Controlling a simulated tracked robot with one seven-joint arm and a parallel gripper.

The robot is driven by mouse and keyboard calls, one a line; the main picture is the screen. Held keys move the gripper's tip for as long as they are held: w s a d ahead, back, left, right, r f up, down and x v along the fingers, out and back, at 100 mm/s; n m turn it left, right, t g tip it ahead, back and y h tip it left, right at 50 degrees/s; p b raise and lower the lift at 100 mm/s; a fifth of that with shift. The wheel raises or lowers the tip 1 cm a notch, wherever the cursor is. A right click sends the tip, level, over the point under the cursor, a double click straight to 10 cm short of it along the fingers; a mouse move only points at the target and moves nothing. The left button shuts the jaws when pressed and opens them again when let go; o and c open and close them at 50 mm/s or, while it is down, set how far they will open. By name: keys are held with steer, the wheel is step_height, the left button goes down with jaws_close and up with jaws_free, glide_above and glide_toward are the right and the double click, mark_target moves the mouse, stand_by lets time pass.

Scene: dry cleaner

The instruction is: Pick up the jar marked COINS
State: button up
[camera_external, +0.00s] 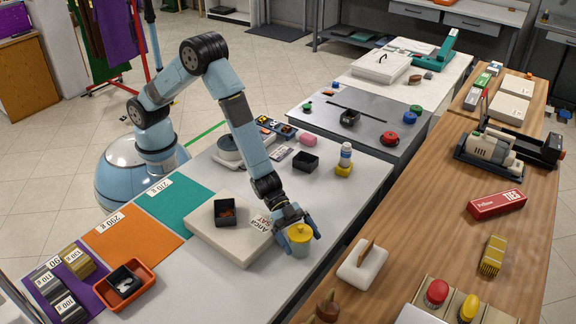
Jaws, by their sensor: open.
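A yellow jar (300,243) with a small knob on its lid stands near the front right edge of the white table. No COINS marking is readable on it from here. My gripper (295,226) is low at this jar, its light-blue fingers open and seeming to lie on either side of it. The jar appears upright on the table. I cannot tell whether the fingers touch it, and part of it is hidden behind the gripper.
Left of the jar lies a flat pale box (222,240) with a black tray (226,212) on it. Bare white tabletop lies right of the jar; a wooden counter (445,230) runs beyond a gap.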

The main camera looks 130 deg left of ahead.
steer(key=shift+w+f, duration=0.1)
steer(key=shift+w, duration=0.05)
steer(key=shift+c, duration=0.5)
steer(key=c, duration=1)
steer(key=shift+c, duration=0.8)
